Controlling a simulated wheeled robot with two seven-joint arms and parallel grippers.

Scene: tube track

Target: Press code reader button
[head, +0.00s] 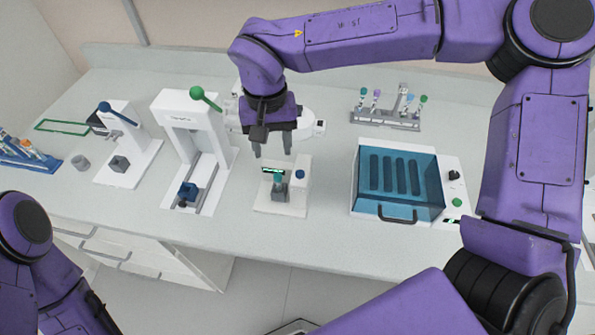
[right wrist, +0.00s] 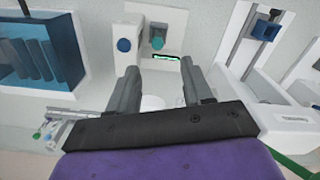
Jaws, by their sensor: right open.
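The code reader (head: 268,203) is a small white device on the bench, in the middle of the head view. Its round blue button (head: 300,174) is on the raised right part; in the right wrist view the button (right wrist: 124,45) is left of the tube. A teal-capped tube (head: 278,178) stands in the reader's grey holder, beside a lit green display (head: 272,170). My right gripper (head: 272,152) is open and empty, fingers pointing down, above and behind the reader, apart from the button. In the right wrist view its two fingers (right wrist: 161,75) are spread. My left gripper is out of view.
A blue-lidded box (head: 352,205) stands right of the reader, and a tube rack (head: 385,122) behind it. A tall white device with a green knob (head: 198,92) and another with a blue knob (head: 105,107) stand left. Bare bench lies between the reader and box.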

